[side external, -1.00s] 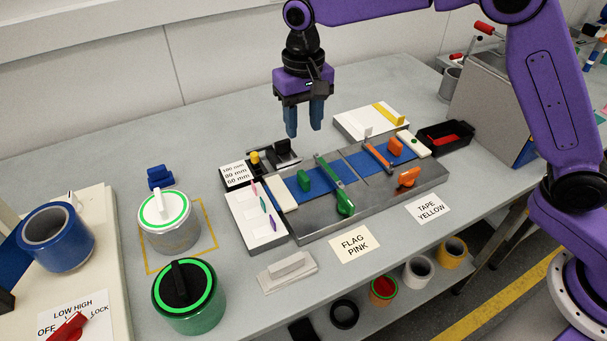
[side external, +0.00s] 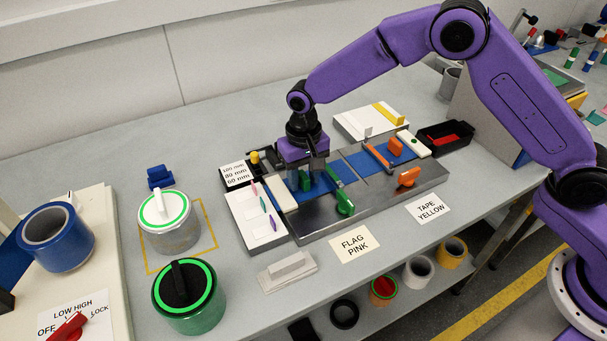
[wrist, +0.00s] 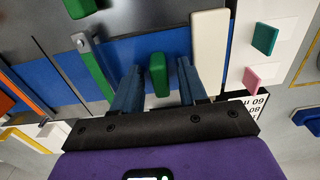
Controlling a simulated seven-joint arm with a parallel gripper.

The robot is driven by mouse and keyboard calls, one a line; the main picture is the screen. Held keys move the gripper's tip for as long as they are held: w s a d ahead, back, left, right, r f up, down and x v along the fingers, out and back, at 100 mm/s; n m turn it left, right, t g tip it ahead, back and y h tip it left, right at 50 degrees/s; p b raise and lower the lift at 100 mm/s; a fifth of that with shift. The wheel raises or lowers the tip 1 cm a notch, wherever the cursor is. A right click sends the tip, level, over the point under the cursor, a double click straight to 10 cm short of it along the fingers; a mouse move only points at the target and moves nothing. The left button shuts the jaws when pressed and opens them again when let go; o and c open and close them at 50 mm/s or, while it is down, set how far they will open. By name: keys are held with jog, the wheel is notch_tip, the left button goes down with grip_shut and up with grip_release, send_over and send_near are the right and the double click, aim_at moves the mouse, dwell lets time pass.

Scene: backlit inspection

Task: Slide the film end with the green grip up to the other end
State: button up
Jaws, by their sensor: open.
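The green grip (side external: 305,180) stands on the left blue film end (side external: 322,190), which lies flat on the grey metal block. In the wrist view the green grip (wrist: 158,75) sits between the two fingers of my gripper (wrist: 160,88). My gripper (side external: 305,182) is open and lowered around the grip, with visible gaps on both sides. The other blue film end (side external: 358,165) lies to the right, with an orange grip (side external: 395,147) on it. A dark line separates the two ends; whether they touch there is unclear.
A green-handled clamp bar (side external: 343,200) crosses the film right of my gripper; an orange bar (side external: 378,157) crosses the other end. A cream strip (side external: 282,195) lies left of the grip. A white tray (side external: 256,218) with coloured tabs stands beside the block.

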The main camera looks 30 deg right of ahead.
jog(key=shift+c, duration=0.3)
grip_shut()
jog(key=shift+d, duration=0.65)
jog(key=shift+o, duration=0.3)
grip_release()
notch_tip(320, 180, up, 18)
jog(key=shift+f, duration=0.25)
